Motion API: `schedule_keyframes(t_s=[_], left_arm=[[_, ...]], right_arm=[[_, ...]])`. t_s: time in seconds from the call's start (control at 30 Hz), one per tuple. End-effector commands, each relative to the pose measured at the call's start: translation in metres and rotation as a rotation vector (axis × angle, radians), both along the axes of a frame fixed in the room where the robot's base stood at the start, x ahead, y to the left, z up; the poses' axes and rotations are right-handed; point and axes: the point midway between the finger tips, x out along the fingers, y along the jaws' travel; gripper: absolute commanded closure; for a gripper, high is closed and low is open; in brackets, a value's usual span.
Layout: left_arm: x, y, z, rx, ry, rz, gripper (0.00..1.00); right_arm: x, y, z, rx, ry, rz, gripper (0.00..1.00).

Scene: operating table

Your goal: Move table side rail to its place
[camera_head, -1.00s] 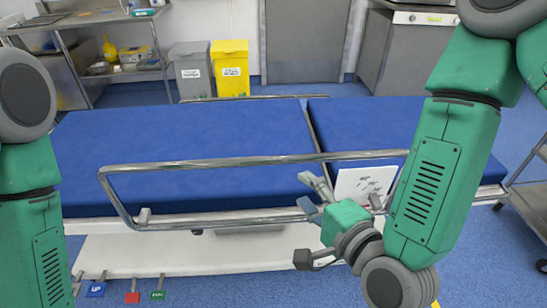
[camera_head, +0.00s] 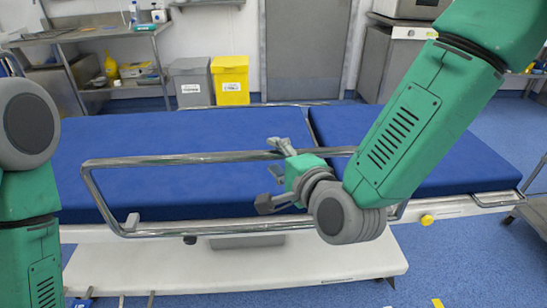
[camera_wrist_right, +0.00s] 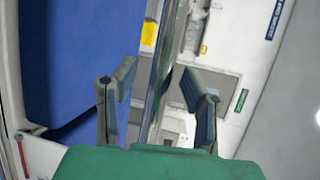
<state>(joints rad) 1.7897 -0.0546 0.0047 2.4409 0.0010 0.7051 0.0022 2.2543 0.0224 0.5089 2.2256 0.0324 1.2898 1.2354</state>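The table side rail (camera_head: 170,159) is a long chrome loop along the near side of the operating table (camera_head: 180,195). It stands up, with its top bar at about the level of the blue mattress and its lower bar near the table's edge. My right gripper (camera_head: 278,160) is at the top bar, right of its middle, with fingers spread above and below the bar. In the right wrist view the bar (camera_wrist_right: 160,75) runs between the two open fingers of the gripper (camera_wrist_right: 155,90), with gaps visible. My left gripper is out of view.
A grey bin (camera_head: 190,82) and a yellow bin (camera_head: 230,80) stand behind the table. A steel shelf unit (camera_head: 110,30) is at the back left. The white table base (camera_head: 330,262) sticks out below the rail.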

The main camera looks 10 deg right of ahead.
Motion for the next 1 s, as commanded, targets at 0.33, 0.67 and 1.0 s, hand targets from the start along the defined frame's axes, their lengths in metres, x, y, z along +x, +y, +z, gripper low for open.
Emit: schedule_keyframes(t_s=[0.33,0.67,1.0], left_arm=[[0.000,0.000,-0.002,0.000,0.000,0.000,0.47],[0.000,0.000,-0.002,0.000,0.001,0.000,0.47],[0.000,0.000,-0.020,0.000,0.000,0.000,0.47]], right_arm=[[0.012,0.005,-0.003,0.000,0.001,0.000,0.61],[0.011,0.005,-0.003,0.000,0.001,0.000,1.00],[0.011,0.004,-0.033,0.000,0.008,-0.001,1.00]])
